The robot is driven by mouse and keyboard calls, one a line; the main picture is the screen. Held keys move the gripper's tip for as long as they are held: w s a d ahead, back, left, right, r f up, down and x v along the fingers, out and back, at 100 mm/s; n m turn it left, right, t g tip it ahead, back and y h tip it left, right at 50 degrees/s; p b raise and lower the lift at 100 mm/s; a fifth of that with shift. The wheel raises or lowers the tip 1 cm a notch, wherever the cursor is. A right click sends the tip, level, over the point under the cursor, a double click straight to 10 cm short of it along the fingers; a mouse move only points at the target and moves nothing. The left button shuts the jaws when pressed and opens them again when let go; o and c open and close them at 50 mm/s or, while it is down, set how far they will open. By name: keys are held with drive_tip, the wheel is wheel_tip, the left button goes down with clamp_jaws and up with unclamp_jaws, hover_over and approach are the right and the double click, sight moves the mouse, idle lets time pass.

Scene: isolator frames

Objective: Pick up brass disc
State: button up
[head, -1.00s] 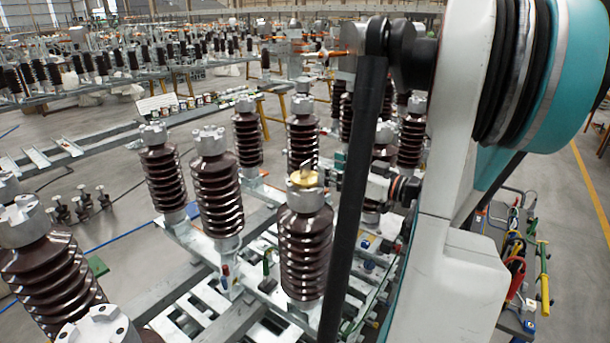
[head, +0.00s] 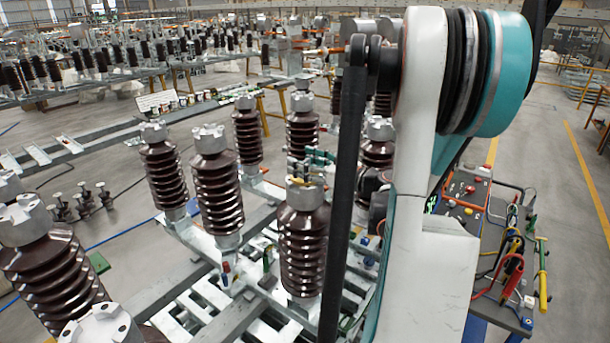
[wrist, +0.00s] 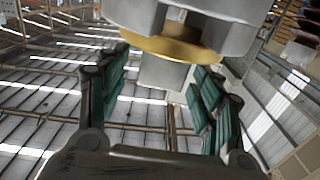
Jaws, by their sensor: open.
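The brass disc (head: 318,181) sits on the grey metal cap (head: 304,195) of a brown ribbed insulator (head: 304,250), left of my dark arm link in the head view. It is mostly covered there by my gripper (head: 308,162). In the wrist view the disc (wrist: 175,48) is a golden rim against the cap (wrist: 185,14), at the top of the picture. A grey block (wrist: 162,73) juts from the disc toward my gripper (wrist: 158,85). The teal-padded fingers stand apart on either side of this block. I see no clear contact.
A metal frame (head: 225,325) lies below. A cart with tools (head: 500,270) stands at the right. My arm hides the area right of the disc's insulator.

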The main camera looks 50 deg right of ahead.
clamp_jaws()
